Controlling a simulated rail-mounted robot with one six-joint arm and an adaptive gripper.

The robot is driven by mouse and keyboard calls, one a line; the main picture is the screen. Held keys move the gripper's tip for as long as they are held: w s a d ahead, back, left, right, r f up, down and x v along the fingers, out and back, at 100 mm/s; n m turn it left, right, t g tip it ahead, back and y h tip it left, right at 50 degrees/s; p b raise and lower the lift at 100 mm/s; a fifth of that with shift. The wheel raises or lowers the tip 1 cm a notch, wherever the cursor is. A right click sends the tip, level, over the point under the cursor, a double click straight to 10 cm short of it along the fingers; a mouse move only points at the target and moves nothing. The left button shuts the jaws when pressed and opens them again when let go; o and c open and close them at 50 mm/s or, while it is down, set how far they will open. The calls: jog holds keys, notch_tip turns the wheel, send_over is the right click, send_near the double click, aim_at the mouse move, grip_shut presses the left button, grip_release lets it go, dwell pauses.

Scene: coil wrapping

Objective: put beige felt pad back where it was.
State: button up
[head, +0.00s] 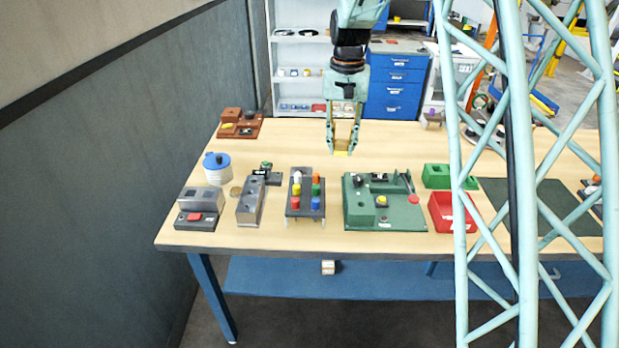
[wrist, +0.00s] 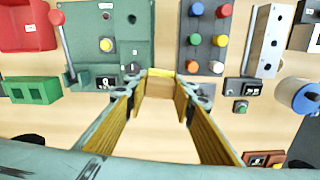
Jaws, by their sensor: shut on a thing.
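My gripper (head: 342,146) points down over the back middle of the wooden table, behind the green fixture board. Its two fingers are shut on a small tan piece with a yellowish edge, which I take for the beige felt pad (wrist: 161,73). The pad sits between the fingertips in the wrist view, and its lower part is partly hidden by the fingers. In the head view only a small yellowish bit shows at the fingertips. I cannot tell how high it is above the table.
In front stand the green board (head: 386,215) with a red-tipped lever and a rack of colored pegs (head: 305,198). Left are a grey block fixture (head: 250,203), a blue-lidded pot (head: 217,167) and a red-button box (head: 200,210). Green (head: 437,175) and red (head: 441,213) bins stand right. Bare table surrounds my gripper.

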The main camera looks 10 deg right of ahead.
jog(key=shift+a, duration=0.7)
jog(key=shift+w, duration=0.2)
jog(key=shift+w+f+p, duration=0.25)
jog(key=shift+w+p, duration=0.45)
jog(key=shift+p, duration=0.25)
jog(key=w+f+n+p, duration=0.1)
jog(key=w+f+p, duration=0.6)
jog(key=w+p, duration=0.2)
jog(key=shift+w+p, duration=0.2)
jog(key=shift+p, duration=0.3)
jog(key=shift+f, duration=3.15)
